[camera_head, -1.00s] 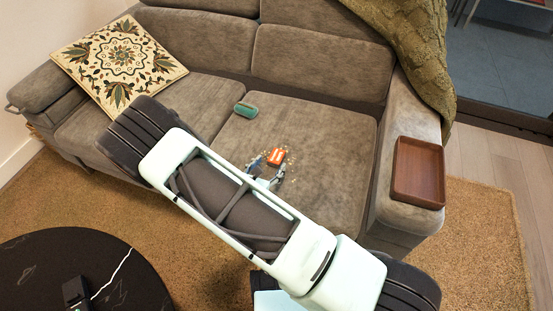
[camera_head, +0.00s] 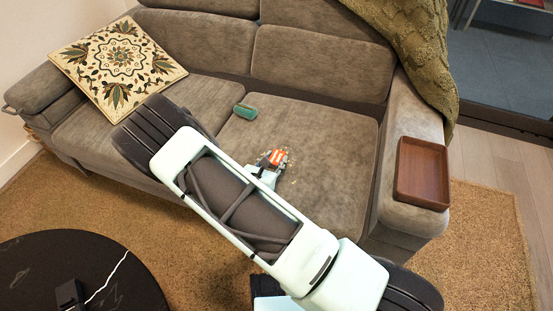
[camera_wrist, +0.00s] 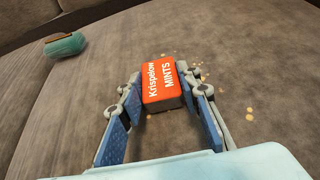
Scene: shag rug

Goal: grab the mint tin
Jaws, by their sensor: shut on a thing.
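The mint tin is a small red-orange box with white lettering reading "Krispelow MINTS" (camera_wrist: 162,82). It lies on the right seat cushion of the sofa. In the head view the tin (camera_head: 272,158) shows partly covered by my gripper's fingers. My gripper (camera_wrist: 162,95) has its blue-padded fingers on both sides of the tin and is shut on it. The tin looks to be at or very near the cushion; I cannot tell whether it is lifted.
A teal, brown-topped object (camera_head: 245,111) lies on the cushion, left of and behind the tin; it also shows in the wrist view (camera_wrist: 65,45). Small crumbs lie around the tin. A brown tray (camera_head: 421,174) rests on the right armrest. A patterned pillow (camera_head: 118,62) lies at left.

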